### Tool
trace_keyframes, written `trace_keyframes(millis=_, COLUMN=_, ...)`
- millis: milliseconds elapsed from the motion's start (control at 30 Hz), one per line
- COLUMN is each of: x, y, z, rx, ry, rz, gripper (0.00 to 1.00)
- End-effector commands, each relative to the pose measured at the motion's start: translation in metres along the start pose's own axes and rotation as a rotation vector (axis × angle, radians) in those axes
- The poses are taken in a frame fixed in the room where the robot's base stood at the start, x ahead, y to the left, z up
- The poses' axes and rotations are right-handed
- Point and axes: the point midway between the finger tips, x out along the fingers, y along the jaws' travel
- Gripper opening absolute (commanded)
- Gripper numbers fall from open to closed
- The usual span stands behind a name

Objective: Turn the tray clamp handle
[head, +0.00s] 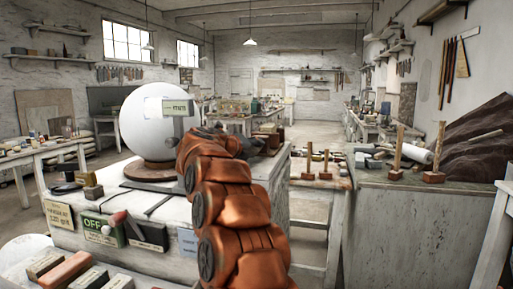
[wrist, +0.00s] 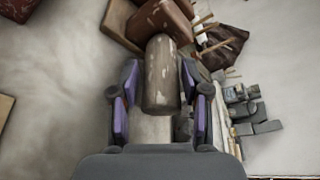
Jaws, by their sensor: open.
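My gripper (wrist: 160,100) is open, its two dark fingers with purple pads spread wide in the wrist view. A worn grey-brown cylinder (wrist: 161,70) lies in line with the gap between the fingers, with no clear contact. I cannot tell for sure whether it is the tray clamp handle or how far away it is. In the head view my orange arm reaches forward, and the dark gripper (head: 245,140) shows only partly beyond it. No tray clamp handle can be made out there; the arm hides part of the bench behind it.
A big white sphere (head: 160,121) rests on a round wooden base on the pale bench (head: 145,208). An OFF sign (head: 101,229) and a red-knobbed lever (head: 113,219) are on its front. Wooden-handled tools (head: 306,160) stand right of my arm. Grey blocks (wrist: 250,108) lie right of the fingers.

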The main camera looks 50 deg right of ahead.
Motion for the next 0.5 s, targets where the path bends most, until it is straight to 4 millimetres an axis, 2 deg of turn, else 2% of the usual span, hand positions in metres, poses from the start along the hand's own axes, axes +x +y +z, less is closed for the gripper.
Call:
trace_keyframes(millis=200, x=0.016, y=-0.002, z=-0.001, rx=0.001, ry=0.003, rz=-0.002, gripper=0.46)
trace_keyframes(millis=500, x=0.018, y=-0.002, z=-0.001, rx=0.001, ry=0.002, rz=-0.002, gripper=0.46)
